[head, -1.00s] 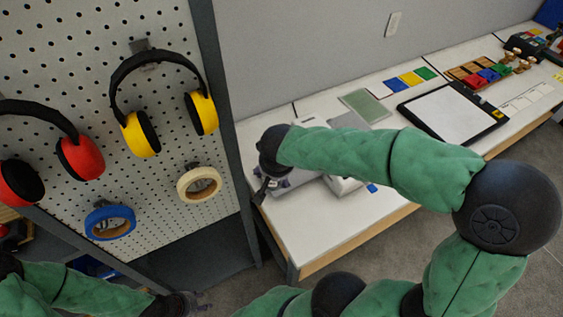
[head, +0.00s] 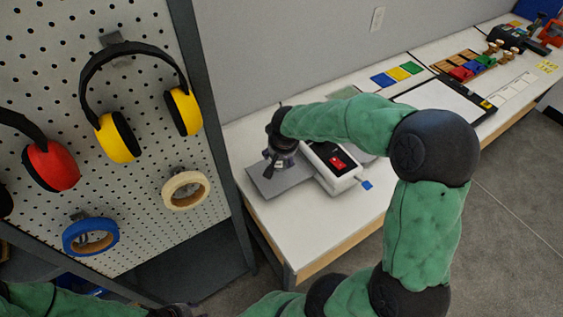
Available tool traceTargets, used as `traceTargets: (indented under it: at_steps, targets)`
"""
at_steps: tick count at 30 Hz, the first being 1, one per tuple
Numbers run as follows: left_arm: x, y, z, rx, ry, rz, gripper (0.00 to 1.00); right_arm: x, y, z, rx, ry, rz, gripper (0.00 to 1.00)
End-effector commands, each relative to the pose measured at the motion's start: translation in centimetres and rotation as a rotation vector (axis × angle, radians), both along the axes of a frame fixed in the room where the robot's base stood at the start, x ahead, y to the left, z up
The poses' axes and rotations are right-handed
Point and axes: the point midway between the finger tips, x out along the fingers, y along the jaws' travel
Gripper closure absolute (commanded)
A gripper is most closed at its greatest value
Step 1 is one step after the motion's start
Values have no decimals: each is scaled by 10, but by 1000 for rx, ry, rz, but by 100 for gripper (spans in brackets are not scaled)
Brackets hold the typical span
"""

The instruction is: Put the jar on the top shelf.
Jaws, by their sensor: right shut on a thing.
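My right gripper (head: 271,165) points down above a grey plate on the white worktop. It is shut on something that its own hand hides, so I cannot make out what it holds. I cannot pick out a jar anywhere in the head view. My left gripper (head: 176,311) is cut off by the bottom edge, and its fingers do not show clearly. No top shelf can be told for sure; a dark shelf unit part (head: 190,270) shows below the pegboard.
The white worktop (head: 350,225) holds a white device with a red switch (head: 335,163), colored cards (head: 396,74) and a black-framed board (head: 445,108). At left, a pegboard (head: 40,110) carries yellow earmuffs (head: 118,139), red earmuffs (head: 52,167) and tape rolls (head: 186,190). Grey floor lies at right.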

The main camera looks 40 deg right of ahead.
Motion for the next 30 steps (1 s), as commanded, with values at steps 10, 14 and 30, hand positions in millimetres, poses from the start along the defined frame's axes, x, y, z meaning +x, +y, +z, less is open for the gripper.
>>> traceTargets:
  at_steps: [10,14,30]
  targets:
    - [0,0,-7,0,0,0,60,11,-15,-21,0,-1,-2,81]
    - [0,0,-18,0,0,0,60,10,-13,-42,-1,-2,0,81]
    - [0,0,-23,0,0,0,60,10,-12,-51,0,-1,0,20]
